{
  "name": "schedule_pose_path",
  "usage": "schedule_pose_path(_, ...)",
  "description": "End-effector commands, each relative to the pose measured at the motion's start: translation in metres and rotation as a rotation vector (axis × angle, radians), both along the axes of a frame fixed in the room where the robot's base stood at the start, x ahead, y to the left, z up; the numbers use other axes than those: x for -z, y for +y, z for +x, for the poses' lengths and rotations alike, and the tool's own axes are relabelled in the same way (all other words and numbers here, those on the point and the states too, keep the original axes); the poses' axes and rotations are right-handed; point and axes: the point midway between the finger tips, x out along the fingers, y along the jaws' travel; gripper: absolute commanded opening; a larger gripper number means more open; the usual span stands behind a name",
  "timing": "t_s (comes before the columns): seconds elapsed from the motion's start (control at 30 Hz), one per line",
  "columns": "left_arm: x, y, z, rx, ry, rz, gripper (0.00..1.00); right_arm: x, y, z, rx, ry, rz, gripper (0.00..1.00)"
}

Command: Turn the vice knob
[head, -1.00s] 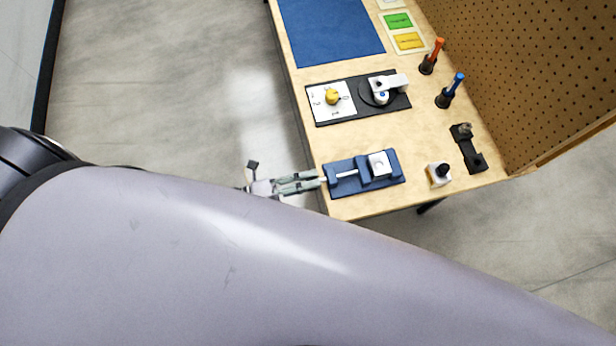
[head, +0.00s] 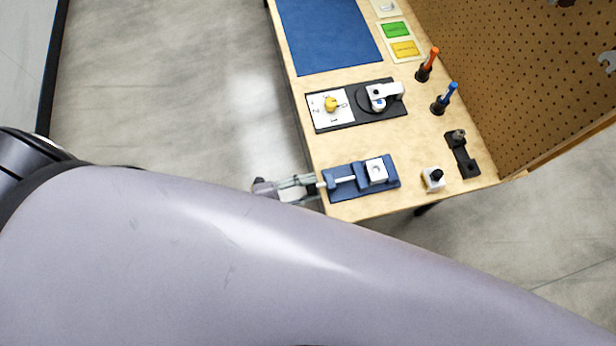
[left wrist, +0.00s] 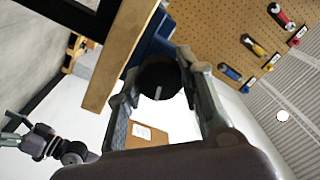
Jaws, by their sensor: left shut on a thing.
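The blue vice (head: 362,178) sits at the near left corner of the wooden table, with a white block (head: 376,171) in its jaws. In the left wrist view, the vice's dark round knob (left wrist: 160,78) is between the fingers of my left gripper (left wrist: 160,85). In the head view my left gripper (head: 312,186) reaches the vice's left end from beyond the table edge and hides the knob there. It is shut on the knob. The blue vice body also shows behind the knob in the left wrist view (left wrist: 150,46).
A black panel (head: 362,115) with a yellow knob stands behind the vice. A small white block with a black knob (head: 433,180) and a black bracket (head: 462,157) stand to its right. Orange (head: 428,65) and blue (head: 445,99) tools stand near the pegboard (head: 520,80).

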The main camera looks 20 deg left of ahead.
Motion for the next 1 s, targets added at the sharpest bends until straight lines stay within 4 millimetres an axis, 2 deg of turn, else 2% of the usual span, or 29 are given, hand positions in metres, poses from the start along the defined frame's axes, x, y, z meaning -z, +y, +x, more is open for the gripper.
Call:
schedule_pose_path(0.6,0.0012,-0.0007,-0.0013,0.002,0.036,-0.021,0.06,-0.0019,0.0000,-0.0001,0.000,0.000,0.000,0.74)
schedule_pose_path(0.63,0.0012,-0.0006,-0.0014,0.002,0.036,-0.021,0.36,-0.0019,0.0000,-0.0001,0.000,0.000,0.000,0.74)
schedule_pose_path(0.9,0.0005,-0.0004,-0.0005,0.000,0.034,-0.021,0.54,-0.0019,0.0000,-0.0001,0.000,0.000,0.000,0.74)
schedule_pose_path(1.0,0.0004,-0.0002,-0.0003,0.000,0.034,-0.021,0.55,-0.0020,0.0000,-0.0001,0.000,0.000,0.000,0.74)
